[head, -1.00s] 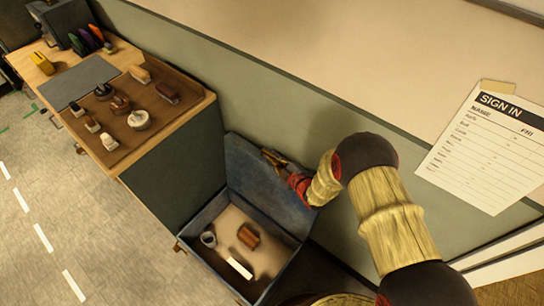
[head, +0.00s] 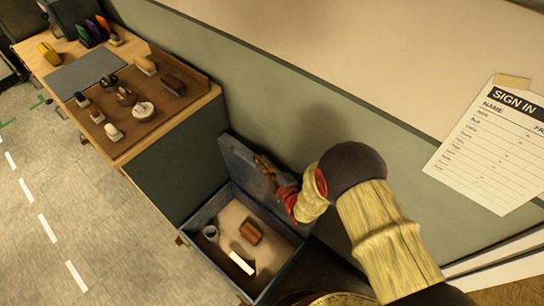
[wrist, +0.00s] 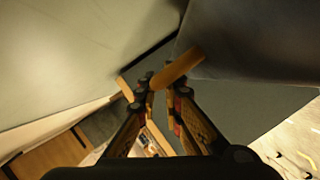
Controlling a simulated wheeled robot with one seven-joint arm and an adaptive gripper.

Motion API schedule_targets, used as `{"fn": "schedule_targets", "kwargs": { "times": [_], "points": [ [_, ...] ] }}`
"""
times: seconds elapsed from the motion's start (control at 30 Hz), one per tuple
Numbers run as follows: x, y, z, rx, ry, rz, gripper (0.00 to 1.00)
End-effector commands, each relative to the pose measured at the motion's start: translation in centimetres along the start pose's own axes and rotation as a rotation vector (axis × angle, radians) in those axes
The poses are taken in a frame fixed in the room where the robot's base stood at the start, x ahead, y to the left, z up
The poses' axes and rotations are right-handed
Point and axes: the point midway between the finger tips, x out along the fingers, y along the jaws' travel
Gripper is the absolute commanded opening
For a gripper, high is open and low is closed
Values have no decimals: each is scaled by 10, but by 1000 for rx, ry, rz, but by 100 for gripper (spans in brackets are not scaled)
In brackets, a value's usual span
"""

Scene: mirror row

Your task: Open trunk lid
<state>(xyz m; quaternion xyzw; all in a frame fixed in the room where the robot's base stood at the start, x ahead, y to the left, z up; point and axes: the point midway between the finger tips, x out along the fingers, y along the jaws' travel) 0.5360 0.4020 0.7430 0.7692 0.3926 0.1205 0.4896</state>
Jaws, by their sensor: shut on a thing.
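The blue trunk (head: 228,217) stands on the floor beside the wooden cabinet, its inside open to view. Its blue lid (head: 236,160) is raised, standing up on the wall side of the box. My gripper (head: 266,168) is at the upper part of the lid, partly hidden by my own arm. In the wrist view my gripper (wrist: 164,88) is shut on a brown tab (wrist: 180,66), seemingly the lid's handle or strap. The dark panel beside it in the wrist view looks like the lid (wrist: 265,40).
Inside the trunk lie a grey cup (head: 211,232), a brown block (head: 251,232) and a white block (head: 241,263). The wooden cabinet (head: 165,165) at left carries a brown tray (head: 165,105) with several small items. The wall (head: 330,135) is close behind the lid.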

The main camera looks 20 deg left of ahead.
Motion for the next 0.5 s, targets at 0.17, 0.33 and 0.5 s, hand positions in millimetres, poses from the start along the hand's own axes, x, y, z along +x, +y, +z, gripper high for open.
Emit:
{"fn": "schedule_targets", "kwargs": {
  "times": [0.17,0.33,0.5],
  "points": [
    [-4,-6,-7,-24,-1,6,0],
    [-4,-6,-7,-23,-2,6,0],
    [-4,-6,-7,-23,-2,6,14]
  ]
}}
